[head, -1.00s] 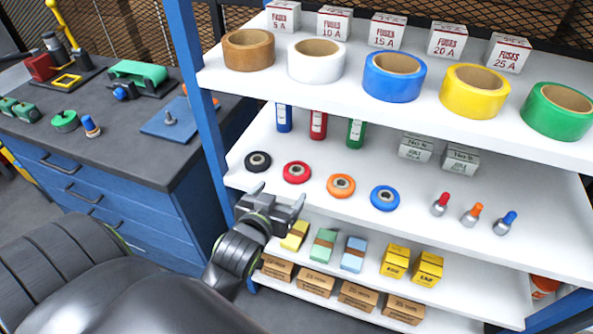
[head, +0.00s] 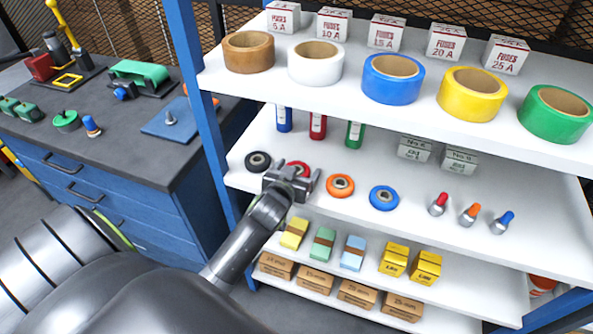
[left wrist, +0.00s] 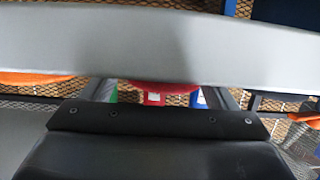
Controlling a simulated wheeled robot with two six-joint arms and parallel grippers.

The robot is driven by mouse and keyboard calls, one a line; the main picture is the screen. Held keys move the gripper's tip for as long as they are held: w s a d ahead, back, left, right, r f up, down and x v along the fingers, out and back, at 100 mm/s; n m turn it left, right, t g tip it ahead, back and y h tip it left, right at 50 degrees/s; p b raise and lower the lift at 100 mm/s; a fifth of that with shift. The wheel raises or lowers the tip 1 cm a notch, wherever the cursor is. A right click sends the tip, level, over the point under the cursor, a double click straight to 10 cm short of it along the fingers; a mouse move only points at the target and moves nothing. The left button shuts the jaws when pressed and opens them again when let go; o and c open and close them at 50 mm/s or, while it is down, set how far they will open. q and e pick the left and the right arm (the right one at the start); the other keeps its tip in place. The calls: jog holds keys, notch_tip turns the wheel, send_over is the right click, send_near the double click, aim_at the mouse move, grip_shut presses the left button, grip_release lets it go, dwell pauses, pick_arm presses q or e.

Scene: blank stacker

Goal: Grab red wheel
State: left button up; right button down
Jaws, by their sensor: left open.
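The red wheel (head: 298,166) lies on the middle shelf, between a black wheel (head: 258,161) on its left and an orange wheel (head: 340,185) on its right. My left gripper (head: 299,172) is open at the shelf's front edge, with its fingers on either side of the red wheel and partly hiding it. I cannot tell if they touch it. In the left wrist view the red wheel (left wrist: 162,87) shows as a red strip between the fingers, mostly covered by a grey part of my gripper. My right gripper is not in view.
A blue wheel (head: 384,197) lies farther right on the same shelf (head: 420,204). Blue, red and green tubes stand behind the wheels. The top shelf (head: 335,92) with tape rolls overhangs. A blue post (head: 203,110) stands at the left.

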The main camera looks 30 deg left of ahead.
pick_arm(q)
jog(key=shift+w, duration=0.2)
jog(key=shift+c, duration=0.4)
jog(key=c, duration=0.8)
jog(key=shift+c, duration=0.2)
